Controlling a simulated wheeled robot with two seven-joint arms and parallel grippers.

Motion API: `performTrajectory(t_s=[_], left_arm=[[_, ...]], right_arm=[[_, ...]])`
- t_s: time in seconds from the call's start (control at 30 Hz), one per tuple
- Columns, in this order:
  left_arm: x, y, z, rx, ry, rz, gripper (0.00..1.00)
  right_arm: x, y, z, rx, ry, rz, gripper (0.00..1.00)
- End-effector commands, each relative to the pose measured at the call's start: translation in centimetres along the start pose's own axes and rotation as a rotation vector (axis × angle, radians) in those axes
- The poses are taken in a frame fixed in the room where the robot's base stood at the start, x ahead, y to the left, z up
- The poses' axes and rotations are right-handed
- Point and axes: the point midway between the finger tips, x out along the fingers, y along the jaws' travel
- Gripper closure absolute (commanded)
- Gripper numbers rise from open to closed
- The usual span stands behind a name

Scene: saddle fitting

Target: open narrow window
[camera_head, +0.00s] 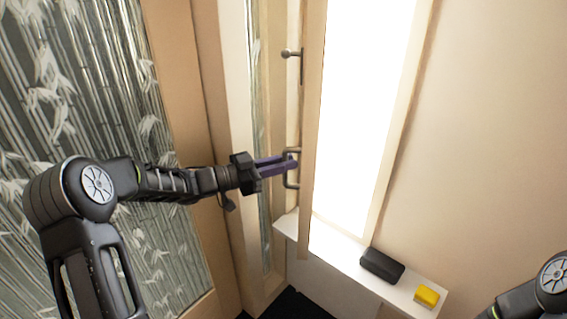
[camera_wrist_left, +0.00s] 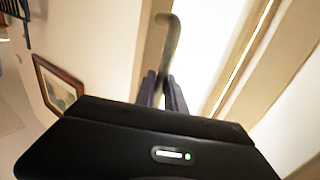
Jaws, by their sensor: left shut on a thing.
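The narrow window (camera_head: 365,105) is a tall, bright white pane in a light wooden frame. Its sash (camera_head: 312,100) shows as a thin upright edge on the left of the bright area, so I cannot tell how far it stands open. A grey bar handle (camera_head: 292,182) sits on the left side of this edge. My left gripper (camera_head: 294,163), with purple fingers, is shut on the handle. In the left wrist view, the handle (camera_wrist_left: 170,45) rises between the fingers (camera_wrist_left: 162,90), and the body of the gripper hides its lower part. My right gripper is out of view.
A latch (camera_head: 293,53) is above the handle. A white sill (camera_head: 340,250) below the window bears a black box (camera_head: 382,265) and a yellow block (camera_head: 427,296). Bamboo-patterned glass (camera_head: 100,60) stands left. A framed picture (camera_wrist_left: 60,88) hangs in the left wrist view.

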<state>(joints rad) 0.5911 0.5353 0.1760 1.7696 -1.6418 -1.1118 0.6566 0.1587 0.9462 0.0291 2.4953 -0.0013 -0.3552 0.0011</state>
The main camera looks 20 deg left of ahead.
Motion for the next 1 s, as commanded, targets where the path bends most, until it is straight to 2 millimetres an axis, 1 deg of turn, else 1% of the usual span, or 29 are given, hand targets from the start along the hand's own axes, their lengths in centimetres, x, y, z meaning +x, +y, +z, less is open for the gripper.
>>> performTrajectory(t_s=[0.03,0.1,0.13,0.37,0.63,0.73,0.87,1.0], left_arm=[[0.0,-0.3,-0.2,0.001,0.002,-0.008,1.0],[0.0,-0.3,-0.2,0.001,0.002,-0.009,1.0],[0.0,-0.3,-0.3,0.001,0.002,-0.009,0.84],[0.0,-0.2,-0.2,0.002,0.002,-0.005,0.65],[0.0,-0.1,-0.1,0.001,0.001,-0.003,0.64],[-0.5,-0.2,-0.1,0.002,0.001,-0.005,0.64],[-1.9,-0.2,0.0,0.001,0.0,-0.005,0.64],[-4.2,-0.2,0.0,0.003,0.001,-0.007,0.64]], right_arm=[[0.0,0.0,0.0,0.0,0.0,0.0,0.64],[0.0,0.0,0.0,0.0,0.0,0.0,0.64],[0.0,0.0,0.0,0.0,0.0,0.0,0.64],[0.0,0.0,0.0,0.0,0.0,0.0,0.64],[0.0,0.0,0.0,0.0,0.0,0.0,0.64],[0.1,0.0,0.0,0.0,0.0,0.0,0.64],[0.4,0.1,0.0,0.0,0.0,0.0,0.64],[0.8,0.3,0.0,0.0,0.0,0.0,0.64]])
